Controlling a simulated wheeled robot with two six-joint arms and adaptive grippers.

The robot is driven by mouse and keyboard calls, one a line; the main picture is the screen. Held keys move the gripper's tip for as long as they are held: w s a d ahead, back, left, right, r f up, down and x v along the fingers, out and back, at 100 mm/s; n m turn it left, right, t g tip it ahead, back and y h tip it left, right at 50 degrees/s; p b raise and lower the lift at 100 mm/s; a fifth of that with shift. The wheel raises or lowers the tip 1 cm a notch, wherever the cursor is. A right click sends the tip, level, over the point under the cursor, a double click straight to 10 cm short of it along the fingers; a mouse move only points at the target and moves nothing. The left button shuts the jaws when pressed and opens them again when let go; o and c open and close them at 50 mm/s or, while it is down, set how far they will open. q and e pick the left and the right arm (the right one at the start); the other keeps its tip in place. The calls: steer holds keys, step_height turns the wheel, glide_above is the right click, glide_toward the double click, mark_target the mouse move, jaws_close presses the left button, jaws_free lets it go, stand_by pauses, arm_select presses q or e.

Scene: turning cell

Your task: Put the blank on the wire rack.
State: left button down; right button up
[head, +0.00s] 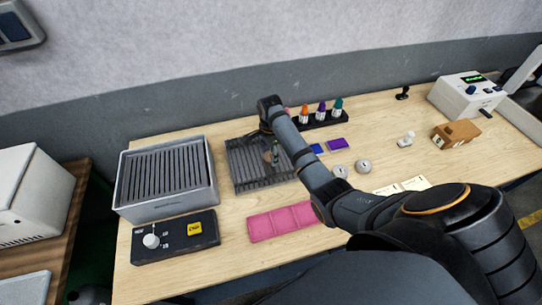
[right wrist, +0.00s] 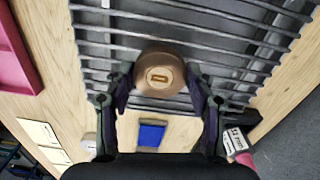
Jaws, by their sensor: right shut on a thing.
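The blank (right wrist: 158,75) is a round, copper-brown piece with a small tan mark on its top face. In the right wrist view it sits between the fingertips of my right gripper (right wrist: 160,88), which is shut on it. The wire rack (head: 244,176) is a dark grey barred rack in the middle of the table; its bars (right wrist: 225,45) also show behind the blank in the right wrist view. The blank is over the rack, near its edge in the wrist view; whether it touches the bars I cannot tell. In the head view my arm partly covers the gripper. My left gripper is out of view.
A grey slotted box (head: 124,192) and a black control panel (head: 180,247) with a knob stand left of the rack. Behind is a black holder (head: 325,122) with several coloured bottles. Blue (head: 317,148) and purple (head: 338,144) pieces lie right of the rack.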

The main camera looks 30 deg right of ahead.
mark_target(269, 157)
steer(key=shift+s+a+r, duration=0.15)
steer(key=shift+s, duration=0.05)
steer(key=shift+a, duration=0.25)
steer(key=o, duration=1.2)
steer(key=shift+f, duration=0.2)
steer(key=o, duration=0.3)
steer(key=shift+d, duration=0.15)
steer(key=shift+o, duration=0.2)
steer(key=shift+r, duration=0.25)
step_height(269, 157, up, 8)
steer(key=shift+w+f+b, duration=0.1)
steer(key=shift+f+b, duration=0.05)
steer(key=shift+b, duration=0.3)
arm_select(q)
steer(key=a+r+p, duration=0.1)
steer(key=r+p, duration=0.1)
steer(key=p, duration=0.1)
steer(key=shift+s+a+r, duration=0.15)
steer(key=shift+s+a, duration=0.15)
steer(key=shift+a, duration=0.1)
arm_select(e)
step_height(269, 157, up, 4)
steer(key=shift+r, duration=0.15)
